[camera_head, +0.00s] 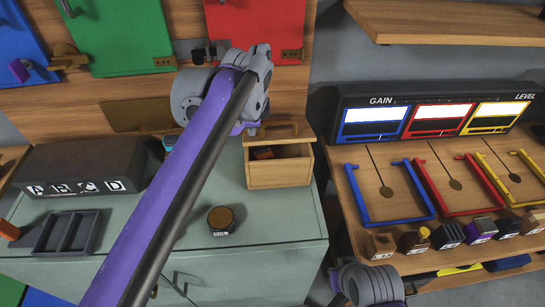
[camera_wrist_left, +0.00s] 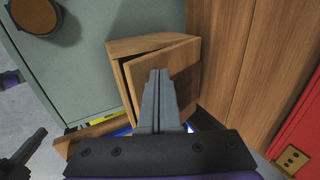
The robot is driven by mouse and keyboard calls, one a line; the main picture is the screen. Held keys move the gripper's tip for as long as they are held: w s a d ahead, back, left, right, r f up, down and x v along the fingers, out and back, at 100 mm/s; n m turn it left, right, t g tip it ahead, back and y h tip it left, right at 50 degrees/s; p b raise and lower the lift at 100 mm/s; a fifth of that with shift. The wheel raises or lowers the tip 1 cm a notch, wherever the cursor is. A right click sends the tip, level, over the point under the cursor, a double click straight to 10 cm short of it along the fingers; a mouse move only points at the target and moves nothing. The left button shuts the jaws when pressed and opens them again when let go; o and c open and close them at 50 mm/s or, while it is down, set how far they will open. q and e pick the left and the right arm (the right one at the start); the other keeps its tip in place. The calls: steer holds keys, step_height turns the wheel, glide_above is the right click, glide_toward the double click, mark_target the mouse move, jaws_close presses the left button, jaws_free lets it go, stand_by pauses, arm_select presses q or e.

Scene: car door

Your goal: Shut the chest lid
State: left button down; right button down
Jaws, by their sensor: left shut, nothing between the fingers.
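The wooden chest (camera_head: 280,172) stands on the grey-green cabinet top with its front toward me. Its lid (camera_head: 278,130) is raised at the back, and a dark reddish item (camera_head: 263,153) shows inside. My left gripper (camera_head: 252,128) is by the raised lid, largely hidden behind my own wrist. In the left wrist view, its fingers (camera_wrist_left: 158,74) are together and empty, in front of the lid panel (camera_wrist_left: 178,72). Contact with the lid cannot be told. Part of my right arm shows at the bottom of the head view; its fingers are not clear.
A wooden wall with coloured doors rises behind. A bench with coloured frames (camera_head: 385,190) stands right, across a gap.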

mark_target(252, 139)
arm_select(q)
steer(key=shift+s+f+b, duration=0.3)
steer(key=shift+f, duration=0.45)
steer(key=shift+s+f+b, duration=0.25)
steer(key=shift+f, duration=0.5)
steer(key=shift+f, duration=0.5)
step_height(252, 139, up, 7)
steer(key=p, duration=0.6)
steer(key=shift+r, duration=0.2)
